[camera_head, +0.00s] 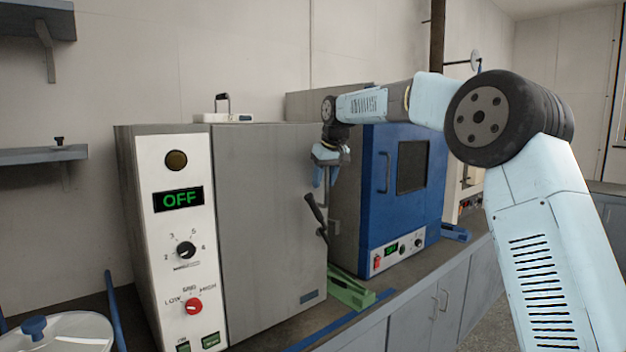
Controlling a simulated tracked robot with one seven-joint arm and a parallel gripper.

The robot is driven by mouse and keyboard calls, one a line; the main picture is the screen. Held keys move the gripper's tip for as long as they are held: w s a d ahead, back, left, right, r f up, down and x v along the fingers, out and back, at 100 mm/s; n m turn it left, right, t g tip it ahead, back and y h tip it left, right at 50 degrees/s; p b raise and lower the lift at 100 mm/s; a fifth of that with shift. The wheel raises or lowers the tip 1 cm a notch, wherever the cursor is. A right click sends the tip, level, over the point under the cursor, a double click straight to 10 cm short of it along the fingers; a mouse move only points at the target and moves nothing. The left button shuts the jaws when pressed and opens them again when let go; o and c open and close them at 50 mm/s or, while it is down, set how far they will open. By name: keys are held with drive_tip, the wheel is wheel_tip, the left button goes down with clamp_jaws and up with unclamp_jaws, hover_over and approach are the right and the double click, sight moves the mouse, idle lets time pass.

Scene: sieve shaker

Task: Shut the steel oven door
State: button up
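The steel oven has a plain grey door (270,230) to the right of its white control panel (178,225), whose display reads OFF. The door looks about flush with the panel; I cannot tell whether a small gap is left at its edge. A black lever handle (316,214) sits tilted at the door's right edge. My gripper (325,182) points down just beyond the door's upper right edge, above the handle. Its light blue fingers look apart, with nothing seen between them. Whether it touches the door is unclear.
A blue oven (412,215) with a window stands to the right, close to my gripper. A green object (350,290) and a blue strip (335,325) lie on the bench in front. A round lidded vessel (65,335) stands at the lower left. Shelves hang at the left.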

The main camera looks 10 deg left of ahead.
drive_tip(key=v, duration=1.3)
drive_tip(key=shift+r, duration=0.35)
drive_tip(key=s+d+f+m+t+h, duration=0.1)
drive_tip(key=s+d+f+m, duration=0.1)
drive_tip(key=s+d, duration=0.8)
drive_tip(key=s+d+f+m+h, duration=0.1)
drive_tip(key=s+d+f+m, duration=0.1)
drive_tip(key=s+d, duration=0.8)
drive_tip(key=s+d+f+m, duration=0.1)
drive_tip(key=s+d+f, duration=0.3)
drive_tip(key=s, duration=0.3)
drive_tip(key=s+d+f+m, duration=0.1)
drive_tip(key=s+d+f, duration=0.4)
drive_tip(key=s+f, duration=0.2)
drive_tip(key=s+d+f+m+t+h, duration=0.1)
drive_tip(key=s+d+f+m, duration=0.1)
drive_tip(key=s+d+f, duration=0.2)
drive_tip(key=s+f, duration=0.2)
drive_tip(key=s, duration=0.1)
drive_tip(key=shift+s+d, duration=0.3)
drive_tip(key=shift+f, duration=0.1)
